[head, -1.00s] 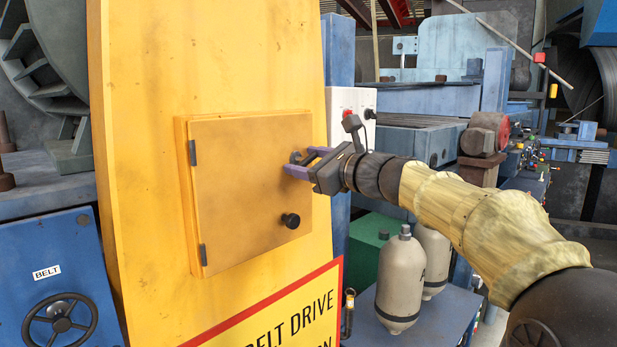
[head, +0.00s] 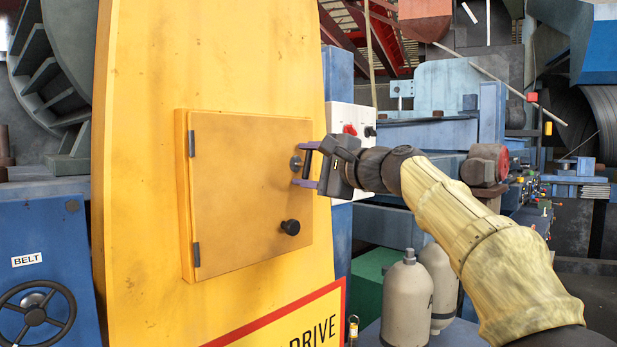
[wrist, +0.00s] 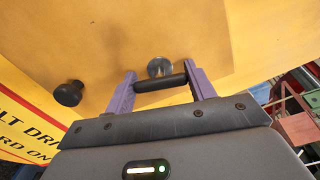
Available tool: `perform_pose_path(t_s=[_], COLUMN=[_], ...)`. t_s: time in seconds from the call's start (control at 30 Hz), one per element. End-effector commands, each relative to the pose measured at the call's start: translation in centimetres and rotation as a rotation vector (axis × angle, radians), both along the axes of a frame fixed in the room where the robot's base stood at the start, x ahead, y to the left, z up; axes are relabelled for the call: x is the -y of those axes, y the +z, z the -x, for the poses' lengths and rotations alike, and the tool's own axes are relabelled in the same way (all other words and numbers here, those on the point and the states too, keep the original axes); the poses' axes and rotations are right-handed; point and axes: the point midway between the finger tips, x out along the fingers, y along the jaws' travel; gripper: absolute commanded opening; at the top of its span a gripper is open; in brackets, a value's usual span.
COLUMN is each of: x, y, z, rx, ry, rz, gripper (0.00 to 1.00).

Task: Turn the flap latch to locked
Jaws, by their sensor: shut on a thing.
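The flap (head: 240,195) is a square yellow door, closed flat on the tall yellow panel, with dark hinges on its left edge. The latch is a round grey metal boss (head: 296,163) with a black bar (head: 307,164), at the flap's right edge. In the wrist view the grey boss (wrist: 160,67) sits just beyond the black bar (wrist: 160,82). My gripper (head: 303,164) is shut on the latch's bar, its purple fingers at the bar's two ends. In the head view the fingers lie one above the other and the bar stands roughly upright.
A black knob (head: 290,227) sticks out low on the flap, clear of the gripper. A white box (head: 345,122) with a red button stands close behind my gripper. Grey bottles (head: 407,298) stand below my arm.

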Motion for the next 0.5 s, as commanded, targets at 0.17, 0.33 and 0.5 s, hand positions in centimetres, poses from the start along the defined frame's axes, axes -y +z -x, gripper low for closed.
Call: perform_pose_path(t_s=[0.17,0.33,0.5], x=[-0.02,-0.01,0.0], y=[-0.1,0.01,0.11], z=[-0.02,-0.01,-0.01], rx=[0.098,0.159,0.188], ry=[-0.001,-0.002,-0.002], rz=[0.083,0.138,0.164], gripper=[0.32,0.32,0.32])
